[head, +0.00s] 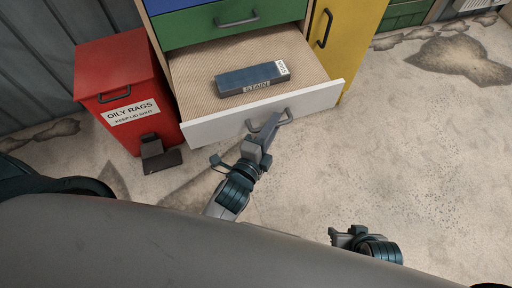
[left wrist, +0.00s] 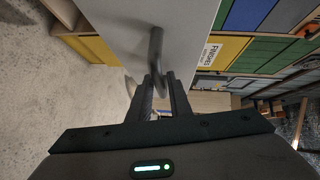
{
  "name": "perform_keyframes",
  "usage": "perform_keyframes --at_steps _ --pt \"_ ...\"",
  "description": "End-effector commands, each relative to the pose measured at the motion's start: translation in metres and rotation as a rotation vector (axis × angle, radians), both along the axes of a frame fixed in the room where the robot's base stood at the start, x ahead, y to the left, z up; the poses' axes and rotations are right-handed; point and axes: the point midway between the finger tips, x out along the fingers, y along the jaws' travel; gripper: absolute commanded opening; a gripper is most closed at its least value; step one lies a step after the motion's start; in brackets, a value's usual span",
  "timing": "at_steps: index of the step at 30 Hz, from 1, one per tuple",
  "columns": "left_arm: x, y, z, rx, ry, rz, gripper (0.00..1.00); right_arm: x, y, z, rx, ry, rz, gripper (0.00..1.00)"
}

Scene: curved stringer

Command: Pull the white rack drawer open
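The white rack drawer (head: 222,128) stands pulled out of the rack, with its tan inside showing. A dark block labelled STAIN (head: 250,78) lies in it. The drawer's grey bar handle (head: 284,116) is on its white front, which also shows in the left wrist view (left wrist: 190,30). My left gripper (head: 268,128) is at this handle. In the left wrist view its two fingers (left wrist: 163,84) close around the handle bar (left wrist: 156,48). My right gripper (head: 338,238) is low in the head view, away from the drawer; its fingers are not clear.
A red OILY RAGS bin (head: 120,85) with a foot pedal stands left of the drawer. A green drawer (head: 225,22) is shut above it, and a yellow front (head: 350,40) is to the right. The concrete floor (head: 390,150) in front and to the right is clear.

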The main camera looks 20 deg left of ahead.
Motion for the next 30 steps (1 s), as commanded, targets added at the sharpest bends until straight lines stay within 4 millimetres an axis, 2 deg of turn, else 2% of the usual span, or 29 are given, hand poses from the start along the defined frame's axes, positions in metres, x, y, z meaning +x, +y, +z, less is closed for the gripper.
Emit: perform_keyframes --at_steps 8,24,30 --pt "-0.029 0.006 0.003 0.001 0.003 0.001 0.18 -0.001 -0.001 0.0 -0.002 0.005 0.0 0.38" --pt "-0.119 0.025 0.015 0.0 0.005 0.001 0.18 0.0 -0.001 -0.001 -0.001 0.001 -0.001 0.38" --pt "-0.146 0.03 0.019 0.001 0.005 0.001 0.18 0.001 0.001 -0.001 0.003 -0.007 -0.001 0.38"
